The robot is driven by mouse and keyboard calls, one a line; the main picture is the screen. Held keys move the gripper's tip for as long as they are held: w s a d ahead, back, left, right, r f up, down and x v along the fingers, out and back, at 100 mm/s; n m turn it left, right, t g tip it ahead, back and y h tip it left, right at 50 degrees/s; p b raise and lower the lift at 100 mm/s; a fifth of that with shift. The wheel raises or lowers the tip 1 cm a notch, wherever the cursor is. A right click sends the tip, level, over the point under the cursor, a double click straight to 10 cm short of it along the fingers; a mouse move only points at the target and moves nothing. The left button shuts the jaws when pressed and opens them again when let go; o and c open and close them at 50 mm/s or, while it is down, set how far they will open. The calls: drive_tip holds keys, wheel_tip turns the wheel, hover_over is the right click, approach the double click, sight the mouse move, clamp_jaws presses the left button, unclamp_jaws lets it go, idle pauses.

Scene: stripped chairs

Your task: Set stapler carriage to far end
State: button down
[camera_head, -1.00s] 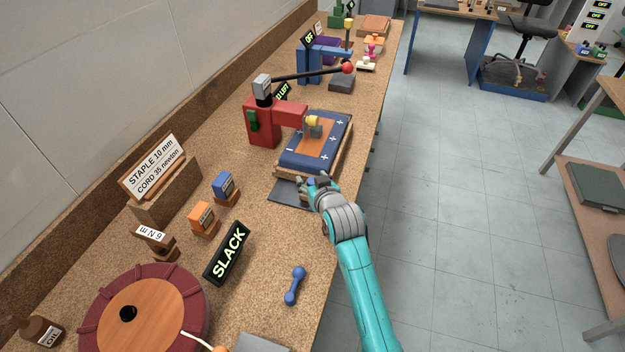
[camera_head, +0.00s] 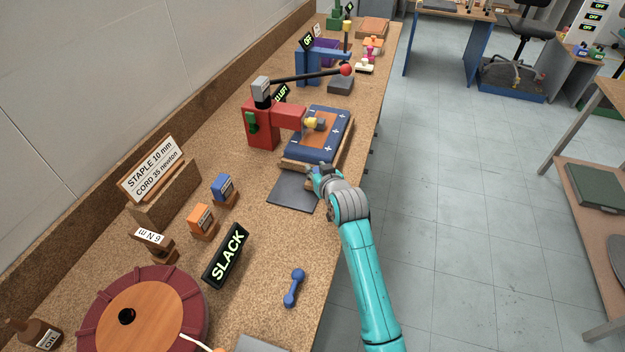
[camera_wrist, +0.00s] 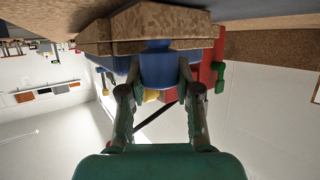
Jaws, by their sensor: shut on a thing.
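The red stapler (camera_head: 262,124) stands on the bench, with a black lever ending in a red ball (camera_head: 345,70). Beside it lies the carriage (camera_head: 300,152), a wooden board with a blue and orange padded top marked with white crosses. My gripper (camera_head: 318,172) is at the carriage's near end, shut on a blue part there. The wrist view is upside down; it shows my gripper's fingers (camera_wrist: 157,66) on either side of the blue part (camera_wrist: 155,70), against the carriage's wooden edge (camera_wrist: 150,30). My fingers partly hide the grip.
A dark grey plate (camera_head: 291,192) lies bare just in front of the carriage. A blue machine (camera_head: 318,66) and a grey block (camera_head: 341,84) stand farther along. A SLACK sign (camera_head: 226,256), small blocks and a round turntable (camera_head: 140,310) are nearer.

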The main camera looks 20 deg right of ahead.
sight(321, 159)
drive_tip(key=w+d, duration=0.2)
drive_tip(key=w, duration=0.1)
drive_tip(key=shift+w+d, duration=0.2)
drive_tip(key=shift+w, duration=0.15)
drive_tip(key=shift+d+r, duration=0.1)
drive_tip(key=c, duration=0.8)
unclamp_jaws()
